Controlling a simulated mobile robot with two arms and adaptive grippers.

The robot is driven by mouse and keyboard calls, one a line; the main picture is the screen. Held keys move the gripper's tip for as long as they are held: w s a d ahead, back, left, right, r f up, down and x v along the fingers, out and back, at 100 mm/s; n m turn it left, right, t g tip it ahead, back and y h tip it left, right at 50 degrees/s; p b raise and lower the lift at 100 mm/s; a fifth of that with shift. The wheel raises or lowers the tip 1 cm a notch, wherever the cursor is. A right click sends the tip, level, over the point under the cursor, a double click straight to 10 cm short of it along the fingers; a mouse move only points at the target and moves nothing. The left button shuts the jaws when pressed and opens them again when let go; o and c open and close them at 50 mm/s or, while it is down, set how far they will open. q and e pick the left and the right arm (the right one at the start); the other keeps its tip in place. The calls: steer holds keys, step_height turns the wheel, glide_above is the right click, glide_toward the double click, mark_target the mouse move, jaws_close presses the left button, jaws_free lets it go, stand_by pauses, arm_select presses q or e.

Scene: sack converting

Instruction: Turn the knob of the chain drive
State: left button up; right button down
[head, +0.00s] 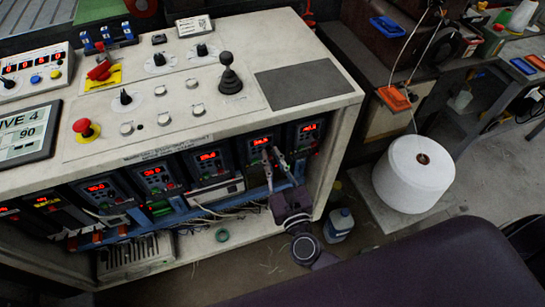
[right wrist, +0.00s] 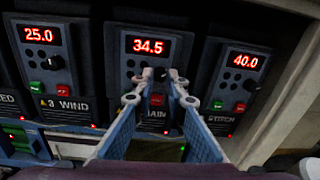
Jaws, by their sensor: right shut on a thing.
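The chain drive is the dark unit with a red display reading 34.5 (right wrist: 148,46), between two similar units in the right wrist view. Its label is partly covered, with "AIN" showing. In the head view its display (head: 260,141) is in the row under the console top. My right gripper (right wrist: 160,75) is at the drive's front, its fingertips shut on the small dark knob (right wrist: 160,74) below the display. The fingertips hide most of the knob. In the head view my right gripper (head: 271,153) reaches up to the drive from below. My left gripper is not in view.
The wind drive (right wrist: 42,50), reading 25.0, is close on the left. The stitch drive (right wrist: 240,75), reading 40.0, is close on the right. The console top (head: 300,50) overhangs the drives. A white thread cone (head: 413,175) and a bottle (head: 339,225) stand to the right.

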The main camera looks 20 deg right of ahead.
steer(key=n, duration=0.4)
steer(key=shift+n+p, duration=0.3)
steer(key=shift+p, duration=0.05)
steer(key=n+p, duration=0.1)
steer(key=n, duration=0.2)
steer(key=shift+r+n, duration=0.1)
steer(key=shift+n, duration=0.2)
steer(key=n+p, duration=0.1)
steer(key=n, duration=0.3)
steer(key=shift+d+n, duration=0.1)
steer(key=shift+n, duration=0.2)
steer(key=shift+n+y+p, duration=0.3)
steer(key=shift+n+p, duration=0.2)
steer(key=shift+n, duration=1.1)
steer(key=c, duration=1.9)
jaws_free()
steer(key=shift+c, duration=0.2)
steer(key=shift+s, duration=0.15)
steer(key=s, duration=1.1)
steer(key=shift+s+d+f, duration=0.2)
steer(key=shift+s+f, duration=0.1)
steer(key=shift+s, duration=0.1)
